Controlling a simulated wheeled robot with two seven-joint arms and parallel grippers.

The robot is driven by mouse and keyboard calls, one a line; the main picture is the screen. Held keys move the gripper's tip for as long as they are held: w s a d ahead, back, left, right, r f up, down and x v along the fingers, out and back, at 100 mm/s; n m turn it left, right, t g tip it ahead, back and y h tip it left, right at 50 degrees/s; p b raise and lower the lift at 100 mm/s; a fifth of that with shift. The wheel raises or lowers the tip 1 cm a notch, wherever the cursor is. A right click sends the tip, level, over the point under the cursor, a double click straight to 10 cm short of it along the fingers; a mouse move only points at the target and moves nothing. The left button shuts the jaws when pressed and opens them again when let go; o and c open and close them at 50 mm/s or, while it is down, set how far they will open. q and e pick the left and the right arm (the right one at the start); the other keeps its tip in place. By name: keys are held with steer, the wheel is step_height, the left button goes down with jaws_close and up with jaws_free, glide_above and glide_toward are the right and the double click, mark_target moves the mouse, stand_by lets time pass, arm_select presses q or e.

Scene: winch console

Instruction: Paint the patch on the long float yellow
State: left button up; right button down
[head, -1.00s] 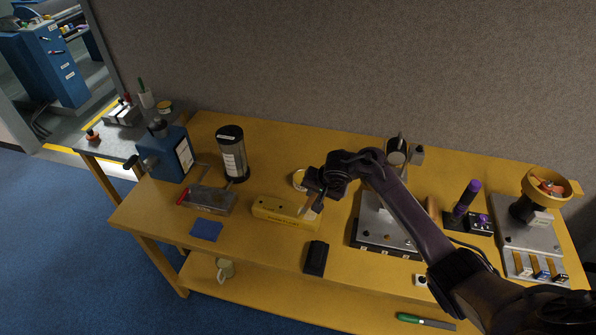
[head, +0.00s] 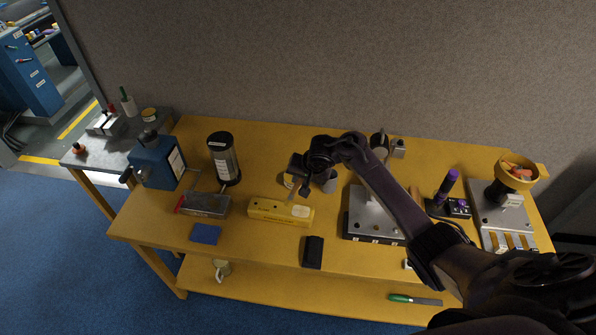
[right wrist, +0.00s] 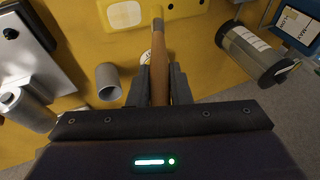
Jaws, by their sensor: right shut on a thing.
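The long float is a yellow block (head: 265,209) on the table, with dark lettering on its front and a pale cream patch (head: 301,211) at its right end. In the right wrist view the float (right wrist: 185,14) is at the top, with the patch (right wrist: 124,14) left of the brush. My right gripper (head: 297,184) is shut on a brush with a brown wooden handle (right wrist: 158,62). The brush points at the float; its tip appears over the float's edge, and I cannot tell if it touches. My left gripper is not in view.
A grey cup (head: 328,183) stands just right of the gripper. A dark block (head: 313,252) lies in front of the float. A metal block (head: 205,204) and a clear canister (head: 223,160) are to the left, a metal plate unit (head: 370,222) to the right.

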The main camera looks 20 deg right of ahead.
step_height(320, 180, up, 2)
steer(key=shift+w+p, duration=0.1)
steer(key=shift+p, duration=0.35)
steer(key=shift+s+r, duration=0.2)
steer(key=shift+r, duration=0.1)
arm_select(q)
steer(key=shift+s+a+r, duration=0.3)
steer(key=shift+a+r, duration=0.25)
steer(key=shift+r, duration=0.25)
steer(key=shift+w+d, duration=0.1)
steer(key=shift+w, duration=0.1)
arm_select(e)
steer(key=shift+w+f, duration=0.15)
